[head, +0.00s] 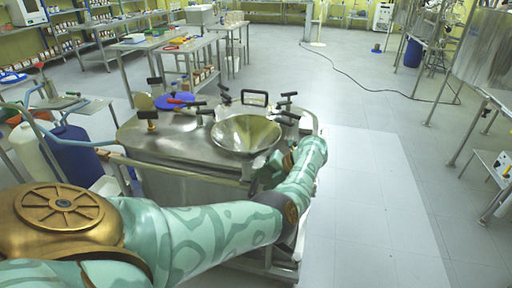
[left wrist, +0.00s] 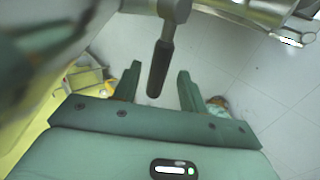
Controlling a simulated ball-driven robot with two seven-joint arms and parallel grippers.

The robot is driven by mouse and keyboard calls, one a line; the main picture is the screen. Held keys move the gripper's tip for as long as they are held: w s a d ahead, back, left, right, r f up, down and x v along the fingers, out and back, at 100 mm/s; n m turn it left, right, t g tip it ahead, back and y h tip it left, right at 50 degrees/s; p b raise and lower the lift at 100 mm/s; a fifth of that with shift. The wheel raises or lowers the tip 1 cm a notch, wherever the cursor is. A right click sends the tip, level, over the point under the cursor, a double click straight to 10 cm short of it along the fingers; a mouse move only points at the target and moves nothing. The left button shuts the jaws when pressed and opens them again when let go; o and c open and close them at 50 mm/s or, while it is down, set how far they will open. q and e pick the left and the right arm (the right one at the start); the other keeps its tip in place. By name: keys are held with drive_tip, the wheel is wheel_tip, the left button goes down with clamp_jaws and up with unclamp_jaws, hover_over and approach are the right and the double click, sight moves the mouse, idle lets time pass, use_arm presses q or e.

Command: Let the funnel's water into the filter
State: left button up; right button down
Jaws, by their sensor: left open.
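The steel funnel (head: 246,133) is a wide cone set in the top of the metal filter vessel (head: 165,140). I cannot tell whether water stands in it. My left gripper (head: 262,174) is at the vessel's front right side, just below the funnel, partly hidden by my own arm. In the left wrist view, a black valve handle (left wrist: 160,68) hangs from a metal fitting (left wrist: 173,10), between the two spread fingers of my left gripper (left wrist: 160,75). The fingers are open, with gaps on both sides of the handle. My right gripper is not in view.
Several black-handled clamps and a blue disc (head: 175,101) are on the vessel's top. A blue drum (head: 75,158) and a white container (head: 33,150) stand at left. Metal tables (head: 190,45) stand behind. The floor to the right (head: 375,190) is clear.

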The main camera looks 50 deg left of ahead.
use_arm(q)
drive_tip(key=v, duration=1.2)
drive_tip(key=shift+d, duration=0.15)
drive_tip(key=shift+r, duration=0.1)
